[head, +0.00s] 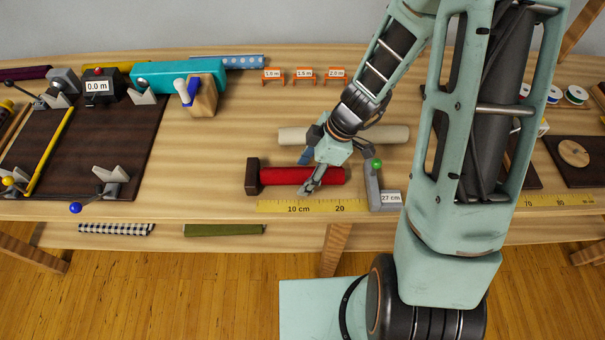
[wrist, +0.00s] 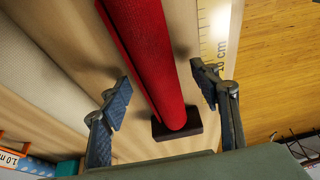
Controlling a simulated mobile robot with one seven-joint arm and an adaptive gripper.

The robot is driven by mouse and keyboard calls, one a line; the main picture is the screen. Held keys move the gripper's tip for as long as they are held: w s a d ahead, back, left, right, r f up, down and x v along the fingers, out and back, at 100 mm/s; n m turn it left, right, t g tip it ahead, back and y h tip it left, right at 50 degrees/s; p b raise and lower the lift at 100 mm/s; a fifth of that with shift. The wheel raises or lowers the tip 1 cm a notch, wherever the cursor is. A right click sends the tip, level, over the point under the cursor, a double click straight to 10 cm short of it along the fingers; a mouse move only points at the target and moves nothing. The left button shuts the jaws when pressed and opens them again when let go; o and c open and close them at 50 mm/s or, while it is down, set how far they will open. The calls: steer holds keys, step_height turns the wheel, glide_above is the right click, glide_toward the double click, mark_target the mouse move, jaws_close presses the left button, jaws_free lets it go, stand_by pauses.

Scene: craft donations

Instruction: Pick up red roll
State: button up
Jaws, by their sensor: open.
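The red roll (head: 284,176) lies flat on the wooden table, along the yellow ruler, with a dark block (head: 252,177) at its left end. My gripper (head: 309,172) is at the roll, pointing down, with its fingers across it. In the wrist view the open fingers (wrist: 162,90) stand on either side of the red roll (wrist: 150,55), with visible gaps. The dark end block (wrist: 177,128) shows beyond the fingers there. Whether the fingertips reach below the roll's top is hard to tell.
A cream roll (head: 390,134) lies just behind the red one. A grey stop with a green knob (head: 373,185) and a "27 cm" label stands at its right end. The yellow ruler (head: 270,206) runs along the front. A dark board with a measuring device (head: 100,87) is at left.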

steer(key=c, duration=1.4)
steer(key=shift+c, duration=0.2)
